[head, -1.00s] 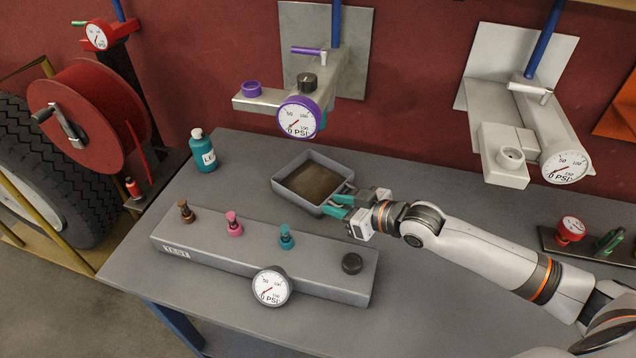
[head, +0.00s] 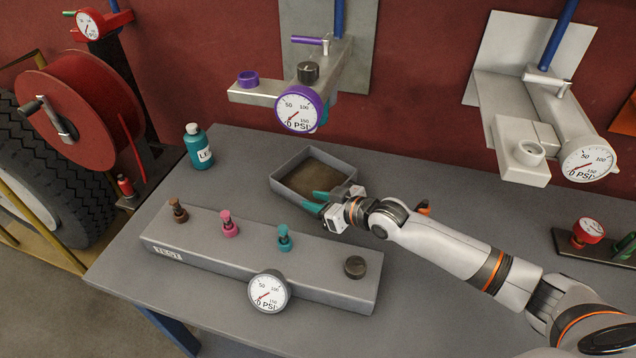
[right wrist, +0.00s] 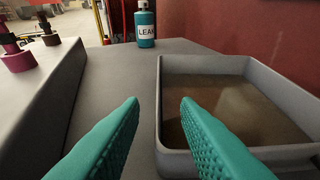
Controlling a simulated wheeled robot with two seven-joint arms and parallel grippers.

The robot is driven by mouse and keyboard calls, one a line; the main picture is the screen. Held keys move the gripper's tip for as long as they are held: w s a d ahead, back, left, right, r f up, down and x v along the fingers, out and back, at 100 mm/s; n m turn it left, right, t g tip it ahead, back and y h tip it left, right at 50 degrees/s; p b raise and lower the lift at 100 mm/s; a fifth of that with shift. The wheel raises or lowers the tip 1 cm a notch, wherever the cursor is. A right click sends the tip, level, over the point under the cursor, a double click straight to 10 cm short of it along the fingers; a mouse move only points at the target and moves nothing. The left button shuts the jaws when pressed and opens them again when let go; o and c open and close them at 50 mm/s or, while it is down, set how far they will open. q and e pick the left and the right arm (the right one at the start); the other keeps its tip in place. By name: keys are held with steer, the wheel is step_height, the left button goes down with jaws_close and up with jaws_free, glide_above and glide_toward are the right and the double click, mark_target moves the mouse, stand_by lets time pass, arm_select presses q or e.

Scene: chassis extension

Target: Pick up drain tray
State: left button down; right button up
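The drain tray (head: 283,187) is a grey, shallow, square open tray with a brown bottom, flat on the workbench behind the test block. My right gripper (head: 316,201) is at the tray's near right edge in the head view, with its teal fingers apart. In the right wrist view the tray (right wrist: 158,100) fills the right side. The open fingers (right wrist: 160,105) point forward there, the right one overlapping the tray's inside and the left one outside its left wall. Nothing shows gripped between them. Whether a finger touches the wall is unclear. My left gripper is not in view.
A grey test block (head: 210,243) with several coloured knobs and a gauge (head: 269,292) lies in front of the tray. A teal bottle (head: 198,147) stands at the back left. A purple-gauge fixture (head: 300,108) hangs behind the tray.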

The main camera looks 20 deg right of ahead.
mark_target(303, 198)
steer(key=shift+w+a+r, duration=0.1)
steer(key=shift+w+a, duration=0.2)
steer(key=shift+w, duration=0.1)
steer(key=p+x, duration=0.1)
steer(key=x, duration=0.2)
steer(key=shift+w+a+r, duration=0.1)
steer(key=shift+w+a, duration=0.05)
steer(key=shift+a, duration=0.1)
steer(key=shift+w+a+f, duration=0.15)
steer(key=shift+w+f, duration=0.1)
steer(key=shift+w, duration=0.1)
jaws_close()
steer(key=shift+r, duration=0.1)
